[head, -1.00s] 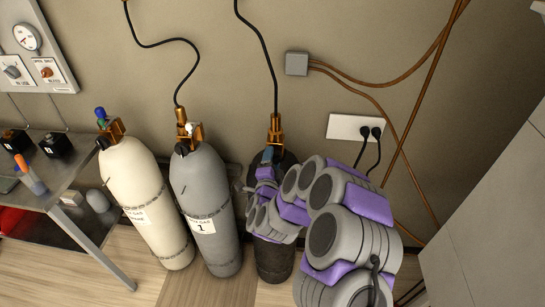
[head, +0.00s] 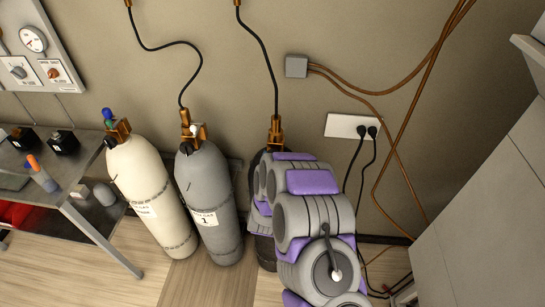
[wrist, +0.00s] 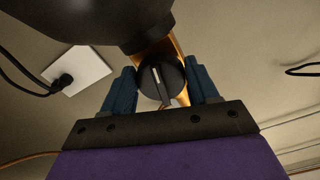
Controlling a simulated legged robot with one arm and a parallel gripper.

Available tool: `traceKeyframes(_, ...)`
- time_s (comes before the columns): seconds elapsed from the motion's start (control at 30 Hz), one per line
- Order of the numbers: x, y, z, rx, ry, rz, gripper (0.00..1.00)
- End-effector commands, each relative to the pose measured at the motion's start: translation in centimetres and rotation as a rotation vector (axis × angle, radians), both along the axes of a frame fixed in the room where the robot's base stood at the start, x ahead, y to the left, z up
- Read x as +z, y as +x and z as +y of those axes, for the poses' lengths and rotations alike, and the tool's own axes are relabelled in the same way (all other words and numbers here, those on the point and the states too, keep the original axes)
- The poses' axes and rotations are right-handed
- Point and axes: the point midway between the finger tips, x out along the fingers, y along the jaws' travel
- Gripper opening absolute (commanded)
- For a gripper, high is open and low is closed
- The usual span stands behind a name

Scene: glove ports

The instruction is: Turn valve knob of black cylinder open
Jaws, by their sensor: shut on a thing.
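The black cylinder (head: 265,254) stands by the wall, mostly hidden behind my arm in the head view. Its brass valve fitting (head: 275,131) shows above my arm, with a black hose going up. In the wrist view the black body (wrist: 90,22) fills the top. The round black valve knob (wrist: 161,82), with a white line on its face, sits between the two blue fingers of my gripper (wrist: 160,72). My gripper is shut on the knob, a finger on each side. In the head view my gripper is hidden behind my arm.
A grey cylinder (head: 209,190) marked 1 and a cream cylinder (head: 147,185) stand to the left. A metal table (head: 70,190) is at far left. A wall outlet (head: 350,127) with plugged cables is to the right. A grey cabinet (head: 480,220) bounds the right side.

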Motion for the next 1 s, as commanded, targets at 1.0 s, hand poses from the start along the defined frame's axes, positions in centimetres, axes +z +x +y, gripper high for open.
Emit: traceKeyframes(1.0, -0.4, -0.18, -0.04, 0.004, -0.232, 0.017, 0.61)
